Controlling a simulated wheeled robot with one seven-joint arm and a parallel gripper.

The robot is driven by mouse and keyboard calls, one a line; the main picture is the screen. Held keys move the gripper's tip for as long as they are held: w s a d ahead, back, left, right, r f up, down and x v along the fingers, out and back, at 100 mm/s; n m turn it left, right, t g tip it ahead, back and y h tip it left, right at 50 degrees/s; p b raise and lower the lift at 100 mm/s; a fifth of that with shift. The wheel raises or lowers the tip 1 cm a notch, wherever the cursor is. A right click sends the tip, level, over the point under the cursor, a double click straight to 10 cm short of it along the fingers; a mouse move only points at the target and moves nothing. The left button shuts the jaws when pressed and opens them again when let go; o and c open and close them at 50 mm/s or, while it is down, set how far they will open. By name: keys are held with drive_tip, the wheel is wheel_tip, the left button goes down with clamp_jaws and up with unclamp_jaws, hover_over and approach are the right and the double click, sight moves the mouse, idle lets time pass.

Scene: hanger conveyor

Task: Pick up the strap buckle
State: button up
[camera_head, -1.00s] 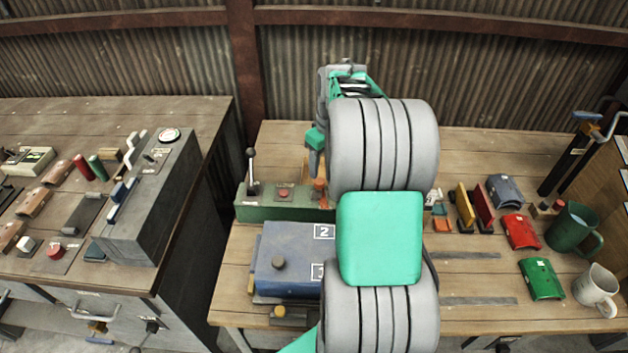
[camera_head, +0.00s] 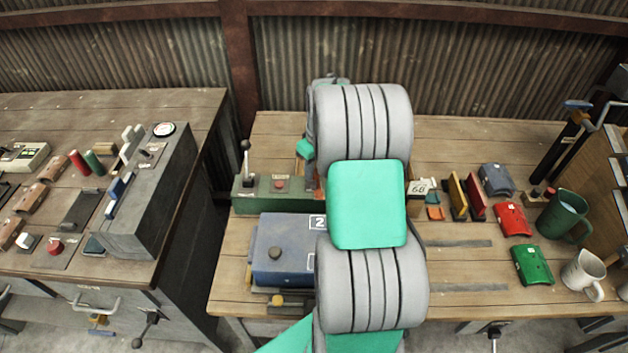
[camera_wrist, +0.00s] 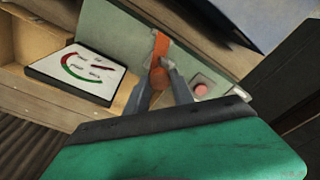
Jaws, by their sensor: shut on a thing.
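In the wrist view my gripper (camera_wrist: 160,78) is shut on an orange piece (camera_wrist: 160,48) that stands upright against a green control box (camera_wrist: 205,62). The fingers close around its lower part as seen there. I cannot tell for sure whether this piece is the strap buckle. The green box also shows in the head view (camera_head: 255,200), left of my arm, with a lever and a red button.
A blue box (camera_head: 285,250) stands in front of the green box. A dial (camera_wrist: 80,75) lies near the gripper. Right of my arm are red (camera_head: 513,220) and green (camera_head: 532,265) cases, a green mug (camera_head: 562,215) and a white mug (camera_head: 583,273). A corrugated wall closes the back.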

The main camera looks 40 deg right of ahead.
clamp_jaws()
idle(0.8)
